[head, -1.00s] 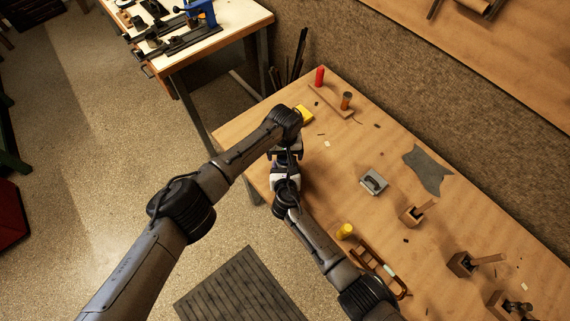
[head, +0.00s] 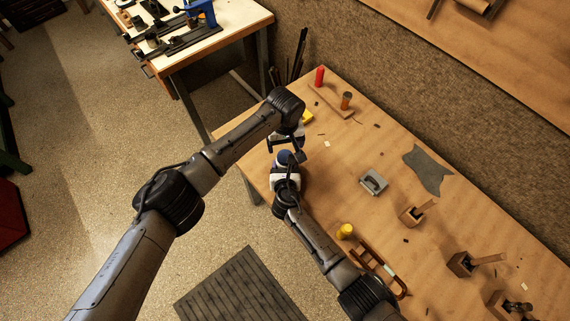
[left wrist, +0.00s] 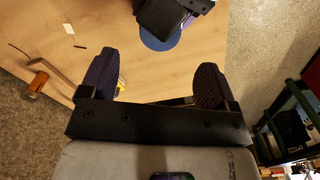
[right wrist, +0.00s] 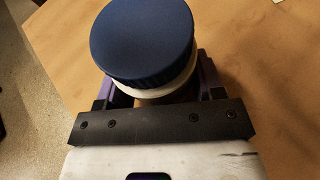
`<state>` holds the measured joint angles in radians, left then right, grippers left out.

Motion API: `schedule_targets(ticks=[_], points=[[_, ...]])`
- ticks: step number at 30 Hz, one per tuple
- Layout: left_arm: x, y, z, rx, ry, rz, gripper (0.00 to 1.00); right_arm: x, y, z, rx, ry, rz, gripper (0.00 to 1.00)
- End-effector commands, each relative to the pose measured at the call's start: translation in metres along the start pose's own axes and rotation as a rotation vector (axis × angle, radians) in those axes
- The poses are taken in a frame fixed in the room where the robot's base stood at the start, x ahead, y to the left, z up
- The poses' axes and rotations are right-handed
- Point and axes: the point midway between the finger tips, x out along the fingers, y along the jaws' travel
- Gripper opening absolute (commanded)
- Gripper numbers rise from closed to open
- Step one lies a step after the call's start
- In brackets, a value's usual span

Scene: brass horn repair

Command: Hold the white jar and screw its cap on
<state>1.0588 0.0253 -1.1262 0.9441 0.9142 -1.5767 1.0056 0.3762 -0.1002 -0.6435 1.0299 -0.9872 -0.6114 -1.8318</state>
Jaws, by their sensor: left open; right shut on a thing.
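The white jar (right wrist: 178,88) shows as a pale band under its round dark blue cap (right wrist: 142,42) in the right wrist view. The cap sits on the jar's top; how tightly it is screwed cannot be told. My right gripper (right wrist: 152,88) is shut around the jar below the cap. In the head view the blue cap (head: 283,158) shows between the two grippers. My left gripper (head: 287,140) is open and empty, apart from the cap. In the left wrist view the cap (left wrist: 160,40) lies beyond the open fingers, partly covered by my right gripper.
The wooden bench (head: 330,185) carries a red cylinder (head: 319,76), an orange-brown cylinder (head: 346,100), a yellow object (head: 307,117), a grey metal block (head: 373,182), a grey cloth (head: 428,170) and a yellow-topped item (head: 345,231). Bare bench lies right of the grippers.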

Motion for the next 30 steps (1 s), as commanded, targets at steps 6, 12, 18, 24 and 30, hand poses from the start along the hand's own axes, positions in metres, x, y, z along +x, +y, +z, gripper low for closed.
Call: schedule_targets(ticks=[6, 12, 18, 24, 30], points=[[-0.011, -0.001, 0.000, -0.094, 0.000, -0.001, 0.83, 0.000, 0.000, -0.001, 0.000, 0.001, 0.000, 0.00], [-0.012, -0.001, 0.000, -0.100, -0.001, -0.001, 0.83, 0.000, 0.000, -0.001, 0.000, 0.001, 0.000, 0.00], [-0.009, -0.001, 0.001, -0.100, -0.002, -0.002, 0.83, 0.000, 0.000, -0.001, 0.000, 0.001, 0.000, 0.00], [0.013, -0.001, 0.001, -0.101, -0.004, -0.004, 0.83, 0.000, 0.000, -0.001, 0.000, 0.001, 0.000, 0.00], [0.040, -0.001, 0.001, -0.100, -0.004, -0.003, 0.83, 0.000, 0.000, -0.001, 0.000, 0.001, 0.000, 0.00]])
